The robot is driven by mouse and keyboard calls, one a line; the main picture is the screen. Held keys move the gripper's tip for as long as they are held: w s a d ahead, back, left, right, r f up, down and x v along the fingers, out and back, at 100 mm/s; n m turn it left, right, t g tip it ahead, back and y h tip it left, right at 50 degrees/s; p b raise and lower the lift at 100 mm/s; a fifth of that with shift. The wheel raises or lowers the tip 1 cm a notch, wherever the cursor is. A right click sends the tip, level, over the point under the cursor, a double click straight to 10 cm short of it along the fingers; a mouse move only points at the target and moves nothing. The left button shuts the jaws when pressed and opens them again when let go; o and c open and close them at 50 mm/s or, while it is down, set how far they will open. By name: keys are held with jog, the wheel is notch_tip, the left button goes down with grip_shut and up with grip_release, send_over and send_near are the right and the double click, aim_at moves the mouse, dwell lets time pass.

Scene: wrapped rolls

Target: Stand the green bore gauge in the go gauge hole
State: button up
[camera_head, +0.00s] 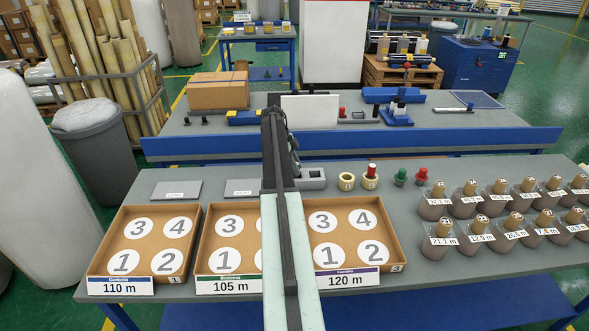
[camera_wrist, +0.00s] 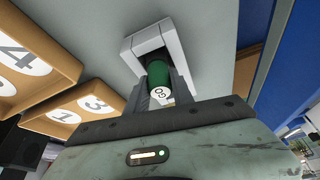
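In the wrist view, the green bore gauge (camera_wrist: 158,73) sits between the two fingers of my gripper (camera_wrist: 164,92), with its white GO-marked end toward the camera. The fingers appear closed against its sides. Its far end points at a pale grey block (camera_wrist: 140,46) with a recess and overlaps that block in the picture; whether it is inside a hole, and how deep, is hidden. In the head view, the grey block (camera_head: 312,183) is partly behind my arm, and the gauge and fingertips are hidden there.
Right of the block are two pale rings (camera_head: 346,182), one with a red-topped piece (camera_head: 371,170), then a green knob (camera_head: 400,177) and a red knob (camera_head: 421,176). Several wrapped rolls (camera_head: 437,240) stand farther right. Numbered trays (camera_head: 194,225) lie in front.

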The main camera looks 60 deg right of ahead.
jog(key=o, duration=0.5)
jog(key=shift+r, duration=0.1)
jog(key=p+v, duration=0.7)
jog(key=shift+w+r, duration=0.15)
jog(key=shift+r, duration=0.15)
